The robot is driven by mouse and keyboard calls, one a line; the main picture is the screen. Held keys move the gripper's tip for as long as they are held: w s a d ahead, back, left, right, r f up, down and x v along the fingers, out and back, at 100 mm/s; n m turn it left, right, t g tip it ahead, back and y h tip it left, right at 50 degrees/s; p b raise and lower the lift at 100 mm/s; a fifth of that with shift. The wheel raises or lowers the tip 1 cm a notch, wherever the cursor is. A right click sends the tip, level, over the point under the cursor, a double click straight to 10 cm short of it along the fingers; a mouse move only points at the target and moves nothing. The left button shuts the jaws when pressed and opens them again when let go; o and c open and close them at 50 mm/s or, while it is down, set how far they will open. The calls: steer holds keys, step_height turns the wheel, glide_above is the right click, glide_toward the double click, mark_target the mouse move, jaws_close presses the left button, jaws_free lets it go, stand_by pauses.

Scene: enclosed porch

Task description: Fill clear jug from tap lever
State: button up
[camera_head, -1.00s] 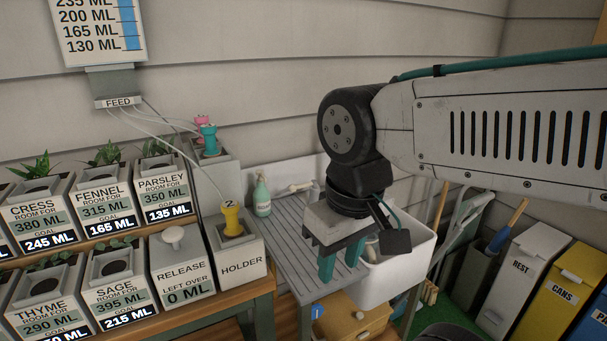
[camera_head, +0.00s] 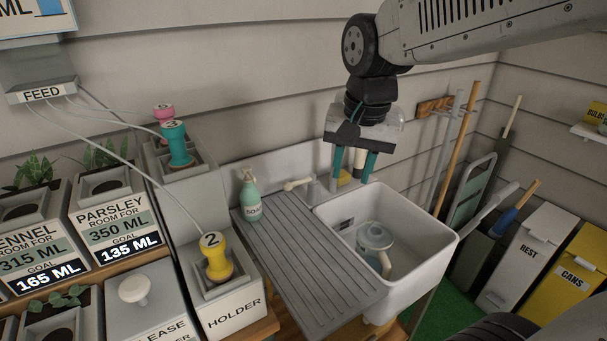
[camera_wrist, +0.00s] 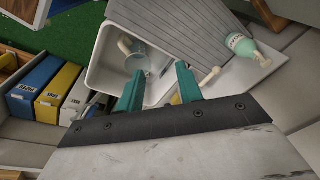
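The clear jug (camera_head: 375,238) stands in the white sink (camera_head: 432,247), with its pale handle to the right in the head view. It also shows in the wrist view (camera_wrist: 131,46), beyond the left finger. A cream lever-like tap part (camera_head: 298,184) sticks out left at the back of the sink, over the drainboard; it also shows in the wrist view (camera_wrist: 208,76), right of the right finger. My gripper (camera_head: 350,182) is open, its two teal fingers pointing down above the sink's back edge. Nothing is clearly held between the fingers in the wrist view (camera_wrist: 159,68). The tap's spout is partly hidden.
A soap bottle (camera_head: 250,196) stands on the grey drainboard (camera_head: 300,255). At left are the holder (camera_head: 228,300) with yellow plug 2 (camera_head: 214,258) and planters. Bins (camera_head: 528,262) and poles stand at right.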

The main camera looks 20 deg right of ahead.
steer(key=w+f+m, duration=0.2)
steer(key=w+m, duration=0.2)
steer(key=w, duration=0.6)
steer(key=m, duration=0.5)
glide_toward(298, 181)
steer(key=f, duration=0.5)
steer(key=w+f, duration=0.1)
steer(key=f, duration=0.1)
steer(key=shift+f, duration=0.15)
steer(key=shift+w+f, duration=0.15)
steer(key=shift+f, duration=0.3)
jaws_close()
